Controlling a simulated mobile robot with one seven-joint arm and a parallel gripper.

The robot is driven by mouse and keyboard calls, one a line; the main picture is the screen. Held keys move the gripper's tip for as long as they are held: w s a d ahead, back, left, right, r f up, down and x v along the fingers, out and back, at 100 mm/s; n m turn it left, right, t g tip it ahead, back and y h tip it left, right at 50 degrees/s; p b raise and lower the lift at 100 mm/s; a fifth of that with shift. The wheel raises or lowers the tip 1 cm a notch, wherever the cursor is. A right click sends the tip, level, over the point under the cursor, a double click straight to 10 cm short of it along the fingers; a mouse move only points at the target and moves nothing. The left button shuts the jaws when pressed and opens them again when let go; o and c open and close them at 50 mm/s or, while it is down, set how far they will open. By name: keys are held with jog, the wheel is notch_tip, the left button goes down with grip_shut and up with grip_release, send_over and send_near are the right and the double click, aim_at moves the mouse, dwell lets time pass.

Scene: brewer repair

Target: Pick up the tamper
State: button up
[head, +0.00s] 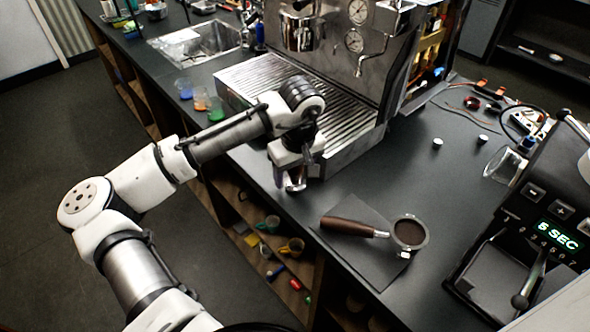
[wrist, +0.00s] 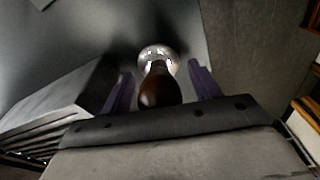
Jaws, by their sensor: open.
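The tamper (wrist: 159,88) has a brown wooden handle and a shiny round metal base. In the wrist view it stands between the two purple fingers of my gripper (wrist: 163,82), with the handle end toward the camera. The gripper is open, and a gap shows on each side of the tamper. In the head view my gripper (head: 291,180) points down at the counter's front edge, in front of the espresso machine. There the tamper is mostly hidden by the gripper; a small shiny part (head: 296,185) shows between the fingers.
The espresso machine (head: 262,82) with its ribbed drip tray stands close behind my gripper. A portafilter (head: 409,233) with coffee lies on a dark mat (head: 372,262) to the right. A grinder (head: 535,235) is at far right. Small coloured cups (head: 200,98) stand left.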

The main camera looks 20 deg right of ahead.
grip_shut()
dwell(0.3)
jog(key=shift+r, duration=0.1)
